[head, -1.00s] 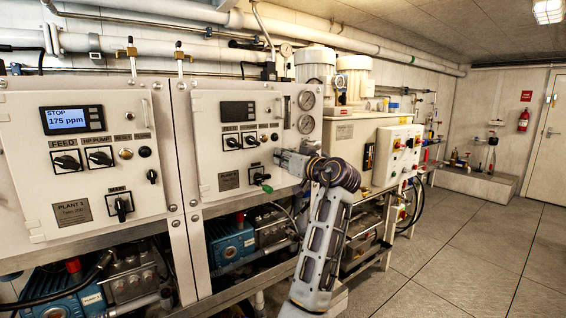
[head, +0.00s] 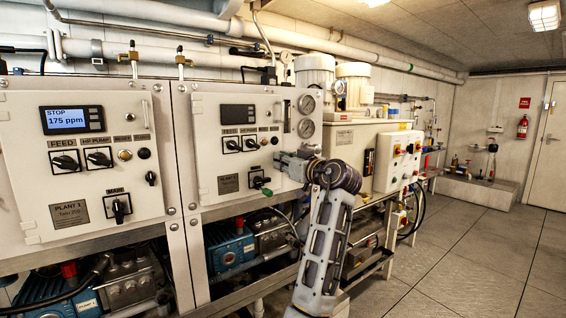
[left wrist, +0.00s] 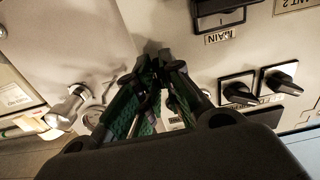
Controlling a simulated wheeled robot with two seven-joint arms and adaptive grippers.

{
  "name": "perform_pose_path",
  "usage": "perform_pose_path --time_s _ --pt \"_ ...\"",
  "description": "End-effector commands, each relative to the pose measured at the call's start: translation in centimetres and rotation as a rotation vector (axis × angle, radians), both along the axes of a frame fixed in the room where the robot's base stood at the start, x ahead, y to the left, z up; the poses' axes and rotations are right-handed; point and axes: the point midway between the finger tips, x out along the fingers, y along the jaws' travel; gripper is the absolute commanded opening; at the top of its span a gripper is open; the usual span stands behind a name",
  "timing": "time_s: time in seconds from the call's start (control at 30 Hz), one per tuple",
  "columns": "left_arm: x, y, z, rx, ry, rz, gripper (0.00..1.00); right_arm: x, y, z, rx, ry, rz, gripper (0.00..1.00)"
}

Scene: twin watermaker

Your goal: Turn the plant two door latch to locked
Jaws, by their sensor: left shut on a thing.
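The plant two panel door (head: 208,165) is upright and looks flush with its frame. My left gripper (head: 281,163) is at the door's lower right side, beside the MAIN switch. In the left wrist view, my left gripper (left wrist: 154,77) has its dark fingers with green pads drawn together at the door face. It is shut on the plant two door latch, which the fingers mostly hide; I cannot tell the latch's angle. The matching plant one latch (head: 151,178) is a small black handle on the neighbouring door. My right gripper is not in view.
The plant two MAIN switch (left wrist: 221,18) and two black selector knobs (left wrist: 238,92) are close to the left gripper. Pressure gauges (head: 306,103) are above the wrist. Blue pumps (head: 230,243) sit below the panel. The floor (head: 470,250) at right is clear.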

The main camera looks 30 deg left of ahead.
Motion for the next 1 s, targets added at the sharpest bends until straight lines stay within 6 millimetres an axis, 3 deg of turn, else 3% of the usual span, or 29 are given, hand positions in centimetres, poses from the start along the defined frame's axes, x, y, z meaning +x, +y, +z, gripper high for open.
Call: perform_pose_path --time_s 0.1,0.13,0.3,0.73,1.0 --pt "0.0 0.0 -0.1 -0.004 -0.001 -0.001 0.0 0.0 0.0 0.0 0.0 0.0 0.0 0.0" --pt "0.0 0.0 -0.1 -0.004 -0.001 -0.001 0.12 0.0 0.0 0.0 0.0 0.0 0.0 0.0" --pt "0.0 0.0 -0.1 -0.002 0.0 -0.001 0.3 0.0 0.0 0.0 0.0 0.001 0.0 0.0" --pt "-0.1 -0.3 0.0 -0.001 -0.001 -0.001 0.3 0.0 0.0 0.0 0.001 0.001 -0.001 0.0" --pt "-1.0 -2.4 -0.1 -0.001 -0.001 -0.002 0.3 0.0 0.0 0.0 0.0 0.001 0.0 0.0"
